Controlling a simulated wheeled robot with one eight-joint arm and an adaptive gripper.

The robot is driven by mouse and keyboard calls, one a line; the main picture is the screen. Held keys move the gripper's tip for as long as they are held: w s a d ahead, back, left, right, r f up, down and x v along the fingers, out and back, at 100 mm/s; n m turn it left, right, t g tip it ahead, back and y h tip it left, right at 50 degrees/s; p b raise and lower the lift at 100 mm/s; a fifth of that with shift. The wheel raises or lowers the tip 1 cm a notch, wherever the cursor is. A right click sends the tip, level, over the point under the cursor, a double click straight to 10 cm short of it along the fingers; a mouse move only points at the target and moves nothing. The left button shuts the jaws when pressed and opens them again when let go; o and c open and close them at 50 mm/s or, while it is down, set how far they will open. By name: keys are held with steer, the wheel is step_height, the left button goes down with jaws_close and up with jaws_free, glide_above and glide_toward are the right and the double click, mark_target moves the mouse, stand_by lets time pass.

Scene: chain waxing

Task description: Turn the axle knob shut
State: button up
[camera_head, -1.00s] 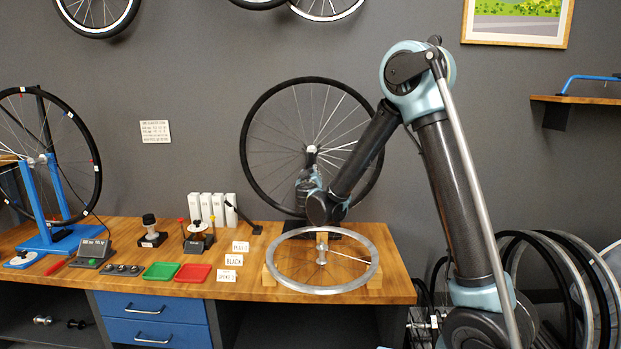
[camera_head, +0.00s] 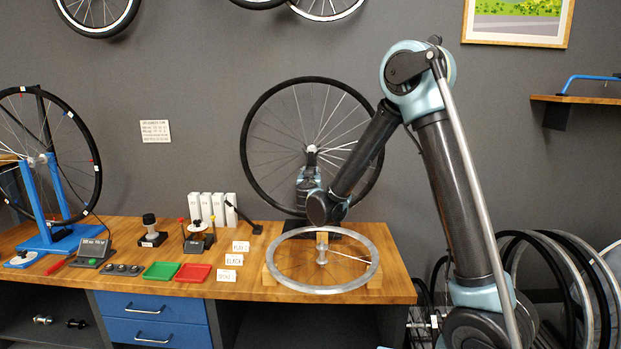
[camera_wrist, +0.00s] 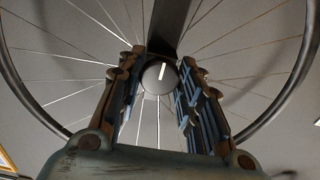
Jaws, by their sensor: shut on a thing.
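In the wrist view the white line stands nearly upright, leaning slightly right. My gripper (camera_wrist: 159,68) is shut on the knob, one finger on each side. The wheel (camera_head: 246,150) stands upright at the back of the bench in the head view, with the hub (camera_head: 311,149) in its middle. In the head view my arm and gripper are in front of the wheel's lower part, and the fingertips are hard to make out.
A bare silver rim (camera_head: 320,290) lies on wooden blocks at the bench's front right. Small white labels (camera_head: 233,260), a red tray (camera_head: 193,273) and a green tray (camera_head: 160,271) lie to its left. A blue truing stand (camera_head: 62,240) with a wheel stands at far left.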

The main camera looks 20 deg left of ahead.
steer(key=o, duration=1.1)
steer(key=v, duration=1.2)
steer(key=shift+f, duration=0.1)
